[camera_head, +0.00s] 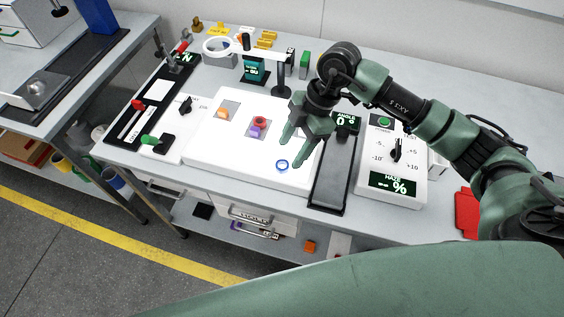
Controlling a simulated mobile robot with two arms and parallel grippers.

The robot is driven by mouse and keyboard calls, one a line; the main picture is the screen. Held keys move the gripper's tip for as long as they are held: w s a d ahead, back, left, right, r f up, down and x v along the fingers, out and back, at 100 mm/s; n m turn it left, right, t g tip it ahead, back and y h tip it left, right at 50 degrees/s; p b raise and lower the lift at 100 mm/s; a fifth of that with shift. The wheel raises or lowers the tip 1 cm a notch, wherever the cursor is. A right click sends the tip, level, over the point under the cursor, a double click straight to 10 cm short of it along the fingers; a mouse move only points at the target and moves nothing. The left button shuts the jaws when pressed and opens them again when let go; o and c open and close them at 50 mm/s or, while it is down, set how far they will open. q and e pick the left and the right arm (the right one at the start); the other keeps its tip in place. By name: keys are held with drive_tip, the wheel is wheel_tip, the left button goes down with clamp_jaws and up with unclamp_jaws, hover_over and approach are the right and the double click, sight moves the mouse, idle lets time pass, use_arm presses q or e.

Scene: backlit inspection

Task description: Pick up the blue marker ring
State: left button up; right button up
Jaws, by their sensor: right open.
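The blue marker ring (282,165) lies flat on the white light panel (215,155), near its front right corner. My right gripper (290,150) is above the right part of the panel, its green fingers pointing down and to the left. It is open, and nothing shows between its fingers. The fingertips appear just above and behind the ring in the picture; the exact height gap cannot be told. The ring is fully visible. My left gripper is not in view.
A magnifier stand (279,80) rises behind. A dark strip (333,183) and a dial box (394,160) lie right. A lever board (150,105) is left.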

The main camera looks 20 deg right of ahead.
sight(284, 164)
drive_tip(key=shift+p+x, duration=0.6)
drive_tip(key=shift+x, duration=1.5)
drive_tip(key=shift+s, duration=0.1)
clamp_jaws()
drive_tip(key=shift+r, duration=0.15)
